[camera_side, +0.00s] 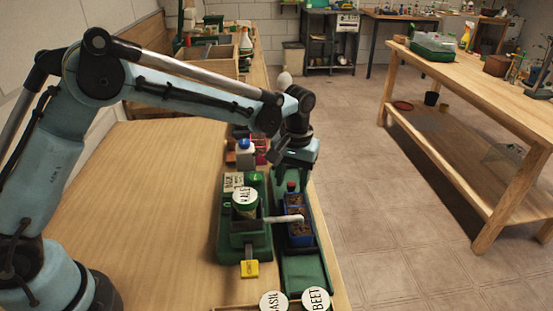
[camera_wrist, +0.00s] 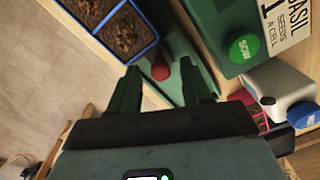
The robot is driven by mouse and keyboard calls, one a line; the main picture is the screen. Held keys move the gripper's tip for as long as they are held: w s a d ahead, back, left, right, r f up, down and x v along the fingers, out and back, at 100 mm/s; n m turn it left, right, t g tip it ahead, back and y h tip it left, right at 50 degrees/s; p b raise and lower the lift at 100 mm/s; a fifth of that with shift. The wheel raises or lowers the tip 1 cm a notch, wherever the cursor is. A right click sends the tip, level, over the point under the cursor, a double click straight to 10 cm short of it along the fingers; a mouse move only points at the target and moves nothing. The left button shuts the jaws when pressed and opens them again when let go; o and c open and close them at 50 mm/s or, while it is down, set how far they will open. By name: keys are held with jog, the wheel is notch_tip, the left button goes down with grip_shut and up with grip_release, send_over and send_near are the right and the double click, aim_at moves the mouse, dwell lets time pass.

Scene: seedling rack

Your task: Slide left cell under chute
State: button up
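A blue tray (camera_side: 289,229) with several soil-filled cells sits on a green rail (camera_side: 305,275); its corner also shows in the wrist view (camera_wrist: 134,52). A white chute (camera_side: 280,219) reaches from the green seeder (camera_side: 227,240) over the tray, its end above about the middle cell. A red knob (camera_wrist: 161,70) stands at the tray's end and shows in the side view (camera_side: 291,186). My gripper (camera_wrist: 160,68) is open and empty, fingers on either side of the red knob as seen by the wrist camera. Whether it touches the knob I cannot tell.
A KALE jar (camera_side: 245,203) stands on the seeder. A green SOW button (camera_wrist: 243,48) and a BASIL sign (camera_wrist: 288,22) are beside the rail. A white bottle with a blue cap (camera_side: 244,145) stands behind. BASIL (camera_side: 272,301) and BEET (camera_side: 316,300) jars are in front.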

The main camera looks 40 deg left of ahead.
notch_tip(320, 180, up, 12)
jog(key=shift+d, duration=0.25)
dwell(0.4)
jog(key=s+a+r+m+t, duration=0.1)
jog(key=s+a+r+t, duration=0.15)
jog(key=s, duration=0.25)
jog(key=s+a+r+m+t, duration=0.1)
jog(key=s+a, duration=0.3)
jog(key=s, duration=0.1)
jog(key=s+a+f+m+t, duration=0.1)
jog(key=s+a+f+t, duration=0.2)
jog(key=s, duration=0.6)
notch_tip(320, 180, down, 2)
jog(key=shift+a+f+m+t, duration=0.2)
jog(key=shift+a+m+t, duration=0.1)
jog(key=shift+t, duration=0.15)
